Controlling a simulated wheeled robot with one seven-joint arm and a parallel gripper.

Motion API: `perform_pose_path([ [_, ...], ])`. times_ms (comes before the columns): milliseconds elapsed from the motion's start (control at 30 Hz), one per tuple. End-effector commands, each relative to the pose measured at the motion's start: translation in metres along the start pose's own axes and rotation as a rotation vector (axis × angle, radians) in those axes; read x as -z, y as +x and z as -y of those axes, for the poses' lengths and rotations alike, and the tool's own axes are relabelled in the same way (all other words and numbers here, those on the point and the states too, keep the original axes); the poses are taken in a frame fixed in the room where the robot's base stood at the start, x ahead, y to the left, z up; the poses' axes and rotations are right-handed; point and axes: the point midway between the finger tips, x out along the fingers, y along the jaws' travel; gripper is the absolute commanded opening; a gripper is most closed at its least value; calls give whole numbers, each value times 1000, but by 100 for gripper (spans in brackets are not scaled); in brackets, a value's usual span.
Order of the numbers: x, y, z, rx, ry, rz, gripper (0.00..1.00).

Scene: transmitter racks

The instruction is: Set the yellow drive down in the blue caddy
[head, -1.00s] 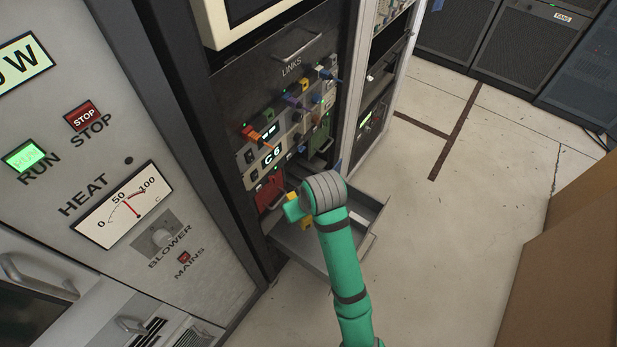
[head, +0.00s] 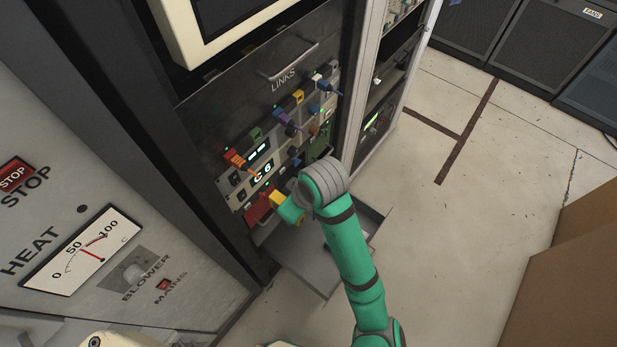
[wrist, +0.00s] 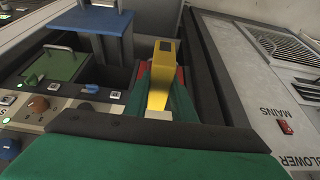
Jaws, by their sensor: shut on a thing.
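My gripper (wrist: 158,98) is shut on the yellow drive (wrist: 162,72), which sticks out beyond the fingers. Yellow parts also show beside my green wrist in the head view (head: 277,198). The blue caddy (wrist: 95,45) appears as a blue handled unit at upper left in the wrist view, standing proud of the panel. The drive is apart from it, to its right, in front of a red unit (wrist: 152,62). In the head view my arm covers much of this part of the rack, and I cannot make out the blue caddy there.
A green handled unit (wrist: 55,65) sits left of the blue one. Above are plugs and cables on the links panel (head: 262,150). An open grey drawer (head: 308,265) juts out below my wrist. Open floor (head: 470,220) lies to the right, with a brown box (head: 560,270) beyond.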

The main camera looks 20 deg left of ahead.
Motion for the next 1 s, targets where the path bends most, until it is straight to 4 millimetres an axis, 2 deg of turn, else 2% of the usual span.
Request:
perform_pose_path([
  [167, 2, 4, -5, 2, 0, -2, 0],
  [467, 10, 25, -38, 4, -2, -2, 0],
  [667, 15, 44, -72, 0, -3, 2, 0],
  [1000, 12, 93, -116, -1, 2, 2, 0],
])
